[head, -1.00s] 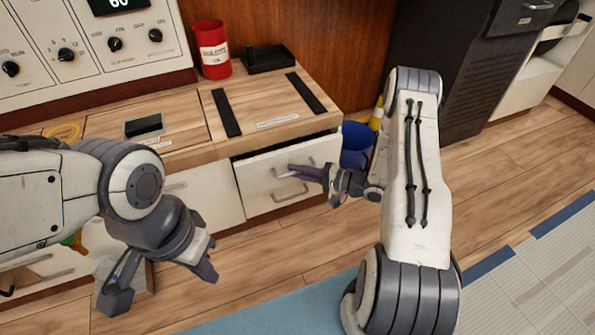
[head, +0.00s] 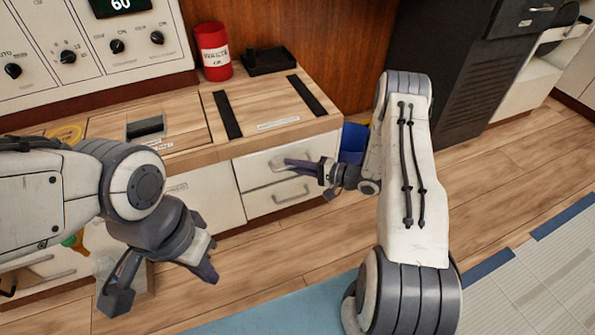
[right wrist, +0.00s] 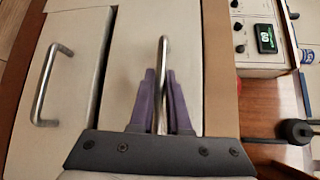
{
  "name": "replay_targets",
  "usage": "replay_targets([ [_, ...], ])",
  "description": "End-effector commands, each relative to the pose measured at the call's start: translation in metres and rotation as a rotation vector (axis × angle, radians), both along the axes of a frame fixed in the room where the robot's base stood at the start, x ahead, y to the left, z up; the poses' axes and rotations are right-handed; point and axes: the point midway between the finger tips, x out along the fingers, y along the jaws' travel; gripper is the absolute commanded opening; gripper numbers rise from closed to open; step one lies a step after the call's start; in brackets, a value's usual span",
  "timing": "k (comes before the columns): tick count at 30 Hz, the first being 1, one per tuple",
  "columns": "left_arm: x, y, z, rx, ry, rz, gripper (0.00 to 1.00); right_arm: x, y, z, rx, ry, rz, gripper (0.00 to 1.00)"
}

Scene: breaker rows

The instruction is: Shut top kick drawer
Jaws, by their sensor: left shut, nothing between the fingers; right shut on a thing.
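The top kick drawer (head: 258,168) is a white front under the wooden counter, and it looks flush with the cabinet. My right gripper (head: 290,163) is at its metal handle. In the right wrist view, the purple fingers of this gripper (right wrist: 160,78) are shut on the handle (right wrist: 162,48), one on each side. The fingers partly hide the handle in the head view. My left gripper (head: 208,272) is shut and empty, above the floor at lower left, away from the drawer.
A lower drawer with its own handle (head: 291,192) is closed below. A red can (head: 214,55) and a black tray (head: 270,60) stand on the counter (head: 285,108). A blue bin (head: 353,143) stands right of the drawers. The floor in front is open.

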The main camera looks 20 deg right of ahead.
Motion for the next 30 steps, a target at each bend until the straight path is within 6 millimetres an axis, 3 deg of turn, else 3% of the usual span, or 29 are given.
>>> replay_targets([
  [3,0.0000,0.0000,0.0013,0.000,0.000,0.000,0.00,0.0095,0.0003,-0.0006,-0.001,0.001,-0.003,0.00],
  [11,-0.0001,0.0000,0.0009,0.000,0.000,0.000,0.00,0.0115,0.0003,-0.0003,-0.002,0.001,-0.006,0.00],
  [12,-0.0001,0.0000,0.0008,0.000,0.000,0.000,0.00,0.0115,0.0004,-0.0002,-0.002,0.000,-0.005,0.30],
  [13,-0.0001,0.0000,0.0009,0.000,0.000,0.000,0.00,0.0113,0.0001,-0.0002,-0.002,-0.001,-0.005,0.42],
  [14,-0.0001,0.0000,0.0009,0.000,0.000,0.000,0.00,0.0111,-0.0002,-0.0002,-0.002,-0.001,-0.005,0.44],
  [30,0.0000,0.0000,0.0016,0.000,0.000,0.000,0.00,0.0104,-0.0001,0.0019,0.001,-0.004,-0.003,0.44],
])
